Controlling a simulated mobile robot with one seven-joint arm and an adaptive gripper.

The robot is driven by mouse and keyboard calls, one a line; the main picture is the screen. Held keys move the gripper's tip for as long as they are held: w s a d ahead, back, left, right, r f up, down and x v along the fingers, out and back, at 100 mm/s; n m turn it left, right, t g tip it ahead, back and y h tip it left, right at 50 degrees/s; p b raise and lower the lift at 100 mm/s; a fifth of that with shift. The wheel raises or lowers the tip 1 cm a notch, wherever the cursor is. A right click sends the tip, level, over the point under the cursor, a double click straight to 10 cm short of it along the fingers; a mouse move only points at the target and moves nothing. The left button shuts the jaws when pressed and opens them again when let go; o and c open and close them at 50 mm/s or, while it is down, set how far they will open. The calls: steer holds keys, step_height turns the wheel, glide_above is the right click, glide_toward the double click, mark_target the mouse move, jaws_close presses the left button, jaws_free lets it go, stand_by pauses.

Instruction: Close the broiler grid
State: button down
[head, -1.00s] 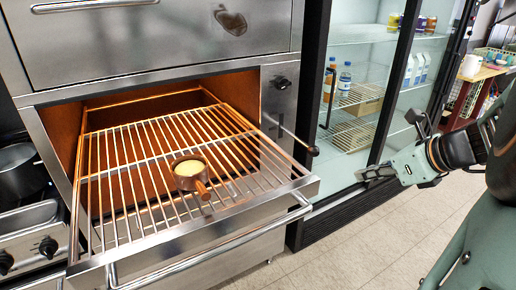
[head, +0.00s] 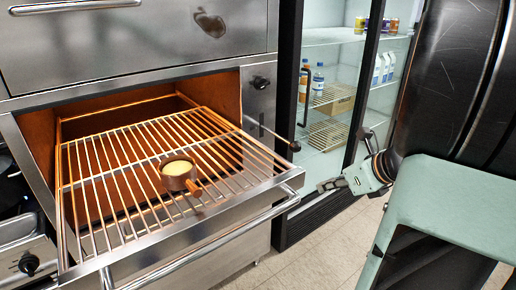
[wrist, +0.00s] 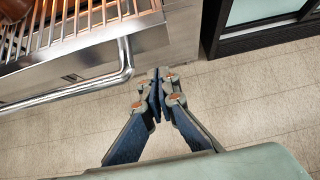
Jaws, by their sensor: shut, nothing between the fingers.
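The broiler grid (head: 112,189) is a wire rack pulled out of the glowing broiler opening, with a steel front panel and a bar handle (head: 208,252). A small copper pan (head: 177,176) with yellow contents sits on the grid. My gripper (head: 322,186) is shut and empty, to the right of the drawer front and apart from it. In the wrist view the closed fingertips (wrist: 157,76) are just right of the handle's bent end (wrist: 127,68), over the floor. Whether they touch the handle is not clear there.
A glass-door fridge (head: 335,85) with bottles and cans stands right of the broiler. A control lever with a black knob (head: 295,146) sticks out at the broiler's right side. A stove (head: 25,250) is at the left. The tiled floor (head: 300,255) in front is clear.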

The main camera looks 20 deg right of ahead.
mark_target(299, 184)
steer(key=w, duration=0.1)
steer(key=w+a+f, duration=0.1)
steer(key=w, duration=0.1)
steer(key=w+f, duration=0.1)
steer(key=w, duration=0.1)
steer(key=shift+a+f, duration=0.2)
steer(key=shift+a, duration=0.05)
steer(key=shift+w+a, duration=0.15)
steer(key=shift+w, duration=0.45)
